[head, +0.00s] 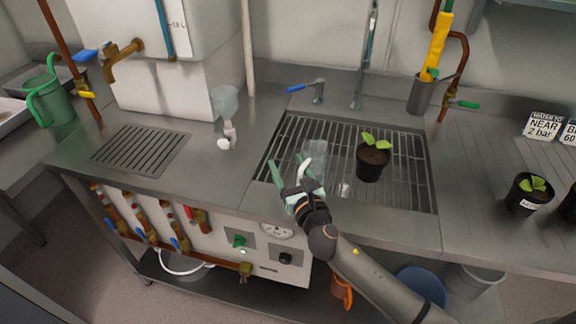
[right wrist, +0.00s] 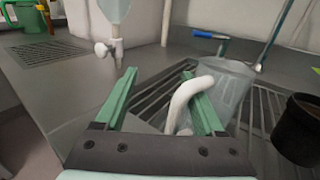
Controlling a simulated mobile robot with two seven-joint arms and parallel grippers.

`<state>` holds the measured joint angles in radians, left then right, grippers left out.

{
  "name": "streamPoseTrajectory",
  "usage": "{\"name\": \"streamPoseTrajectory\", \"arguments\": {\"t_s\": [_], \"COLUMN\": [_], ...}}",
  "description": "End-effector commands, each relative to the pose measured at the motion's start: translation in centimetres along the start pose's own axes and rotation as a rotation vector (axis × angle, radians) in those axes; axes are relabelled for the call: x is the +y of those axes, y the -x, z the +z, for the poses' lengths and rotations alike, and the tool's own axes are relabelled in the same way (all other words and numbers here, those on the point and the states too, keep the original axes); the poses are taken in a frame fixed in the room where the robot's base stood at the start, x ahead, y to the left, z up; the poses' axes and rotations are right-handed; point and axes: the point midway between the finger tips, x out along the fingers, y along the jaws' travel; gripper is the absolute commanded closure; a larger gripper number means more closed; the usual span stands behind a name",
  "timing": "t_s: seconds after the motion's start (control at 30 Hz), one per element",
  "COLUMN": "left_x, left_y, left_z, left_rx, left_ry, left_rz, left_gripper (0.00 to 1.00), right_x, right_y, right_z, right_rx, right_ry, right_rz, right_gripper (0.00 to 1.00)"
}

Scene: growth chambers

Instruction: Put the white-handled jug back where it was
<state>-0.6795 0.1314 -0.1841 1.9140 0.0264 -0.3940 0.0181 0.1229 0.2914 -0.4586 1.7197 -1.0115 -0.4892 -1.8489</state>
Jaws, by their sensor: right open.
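The clear jug (head: 315,152) with the white handle (head: 304,169) stands on the slatted sink grate, left of a potted seedling. In the right wrist view its clear body (right wrist: 234,88) is beyond my fingers, and the white handle (right wrist: 184,98) crosses by the right finger. My right gripper (head: 291,172) is at the handle side of the jug; it also shows in the right wrist view (right wrist: 160,74). Its green fingers are spread, with the handle between them or just in front of the right one; I cannot tell if they touch. My left gripper is out of view.
The potted seedling (head: 372,162) stands close right of the jug on the grate (head: 410,175). A tap (head: 362,75) rises behind. A clear funnel-like vessel with a white valve (head: 225,105) is to the left. A green jug (head: 48,100) stands far left. The counter by the drain (head: 140,148) is clear.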

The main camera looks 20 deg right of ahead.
Motion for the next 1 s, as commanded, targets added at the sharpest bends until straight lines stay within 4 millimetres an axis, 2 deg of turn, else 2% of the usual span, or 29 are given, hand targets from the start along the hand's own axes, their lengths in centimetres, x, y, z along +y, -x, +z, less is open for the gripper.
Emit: {"name": "streamPoseTrajectory", "arguments": {"t_s": [0.03, 0.23, 0.57, 0.77, 1.0], "left_x": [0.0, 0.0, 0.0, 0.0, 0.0], "left_y": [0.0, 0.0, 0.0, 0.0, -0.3], "left_z": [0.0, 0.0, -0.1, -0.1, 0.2], "left_rx": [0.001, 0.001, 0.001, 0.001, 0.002], "left_ry": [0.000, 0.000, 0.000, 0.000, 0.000], "left_rz": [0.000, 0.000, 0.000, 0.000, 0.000], "left_gripper": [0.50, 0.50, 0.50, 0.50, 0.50], "right_x": [0.0, 0.0, 0.0, 0.0, 0.0], "right_y": [0.0, 0.0, 0.5, 3.4, 8.4], "right_z": [0.0, 0.0, -0.1, -0.1, -0.2], "right_rx": [0.000, 0.000, 0.002, 0.002, 0.004], "right_ry": [0.000, 0.000, 0.001, 0.002, 0.000], "right_rz": [-0.001, -0.001, 0.000, 0.001, 0.001], "right_gripper": [0.22, 0.00, 0.00, 0.00, 0.00]}}
